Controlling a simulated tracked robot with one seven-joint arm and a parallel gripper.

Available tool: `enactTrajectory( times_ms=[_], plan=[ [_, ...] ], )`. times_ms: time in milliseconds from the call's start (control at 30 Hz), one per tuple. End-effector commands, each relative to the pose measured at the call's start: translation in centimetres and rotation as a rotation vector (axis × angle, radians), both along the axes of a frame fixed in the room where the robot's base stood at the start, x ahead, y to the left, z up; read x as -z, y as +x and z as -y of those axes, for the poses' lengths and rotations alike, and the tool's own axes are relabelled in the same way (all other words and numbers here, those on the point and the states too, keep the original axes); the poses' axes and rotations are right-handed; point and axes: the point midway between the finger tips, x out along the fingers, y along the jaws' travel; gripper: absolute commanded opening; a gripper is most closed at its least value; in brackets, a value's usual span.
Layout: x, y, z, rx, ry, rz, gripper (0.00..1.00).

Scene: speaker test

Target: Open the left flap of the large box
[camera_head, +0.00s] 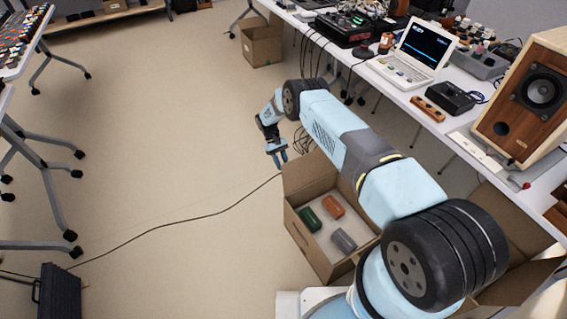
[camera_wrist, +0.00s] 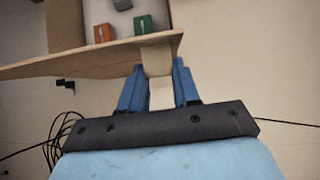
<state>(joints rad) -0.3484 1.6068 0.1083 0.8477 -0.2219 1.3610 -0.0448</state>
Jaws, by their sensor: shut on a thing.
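In the wrist view this flap (camera_wrist: 95,60) crosses the upper left as a tan board. My gripper (camera_head: 278,160) is at the flap's far left end in the head view. In the wrist view its blue fingers (camera_wrist: 158,70) are on either side of a pale piece of cardboard at the flap's end, shut on it. The box's right side is partly hidden by my arm.
A long white table (camera_head: 420,98) with a laptop, a speaker (camera_head: 530,95) and electronics runs along the right. Another box (camera_head: 262,42) stands on the floor behind. A black cable (camera_head: 200,214) crosses the floor. The floor to the left is mostly clear.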

Motion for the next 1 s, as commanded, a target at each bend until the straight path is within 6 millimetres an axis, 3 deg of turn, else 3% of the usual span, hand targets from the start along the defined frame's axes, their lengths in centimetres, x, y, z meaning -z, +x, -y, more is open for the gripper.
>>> enactTrajectory(
  times_ms=[100, 133, 400, 767, 1000],
  plan=[
    [0.7, -0.8, -0.4, -0.008, 0.000, -0.010, 0.00],
    [0.7, -0.8, -0.5, -0.009, 0.001, -0.010, 0.33],
    [0.6, -0.9, -0.8, -0.011, 0.002, -0.011, 0.57],
    [0.0, -0.5, -1.0, -0.009, 0.003, -0.007, 0.57],
    [-2.4, 1.4, -2.1, -0.008, 0.004, -0.004, 0.57]
  ],
)
